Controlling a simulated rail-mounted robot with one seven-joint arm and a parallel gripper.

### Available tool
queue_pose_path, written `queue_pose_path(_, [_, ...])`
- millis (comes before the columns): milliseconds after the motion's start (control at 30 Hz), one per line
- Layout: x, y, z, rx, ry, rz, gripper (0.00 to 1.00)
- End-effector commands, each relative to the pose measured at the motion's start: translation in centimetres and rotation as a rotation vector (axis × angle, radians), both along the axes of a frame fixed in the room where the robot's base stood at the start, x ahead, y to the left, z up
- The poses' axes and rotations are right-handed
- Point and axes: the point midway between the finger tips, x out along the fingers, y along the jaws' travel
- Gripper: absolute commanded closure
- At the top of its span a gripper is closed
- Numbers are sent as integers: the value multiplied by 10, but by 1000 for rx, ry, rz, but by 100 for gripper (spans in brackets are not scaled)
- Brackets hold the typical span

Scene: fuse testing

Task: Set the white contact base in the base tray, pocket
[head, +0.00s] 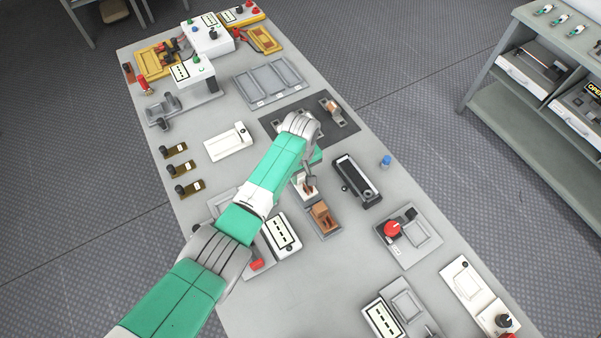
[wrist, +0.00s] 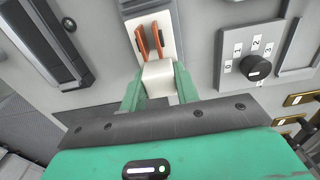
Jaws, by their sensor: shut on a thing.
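The white contact base (head: 304,188) shows just below my gripper (head: 308,172) in the head view, partly covered by it. In the wrist view it is a white piece (wrist: 158,78) between my green fingers (wrist: 159,88), with two copper-brown clips beyond it on a white surface. My gripper is shut on the white piece. Grey edges run along both sides of the clips; whether the base rests on a surface or is held just above it, I cannot tell. A grey holder (head: 324,237) with a brown block (head: 322,214) sits just below it in the head view.
A black slotted unit (head: 358,182) stands close at the right. A white-labelled box (head: 281,231) is at the lower left, partly behind my arm. A grey tray with several empty compartments (head: 247,93) and a dark mat (head: 345,126) lie farther back. A blue knob (head: 386,161) stands near the right edge.

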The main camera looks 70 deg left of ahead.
Motion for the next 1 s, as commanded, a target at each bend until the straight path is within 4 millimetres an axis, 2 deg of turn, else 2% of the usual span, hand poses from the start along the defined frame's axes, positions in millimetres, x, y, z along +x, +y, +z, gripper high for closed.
queue_pose_path(1000, [0,0,-21,0,0,0,97])
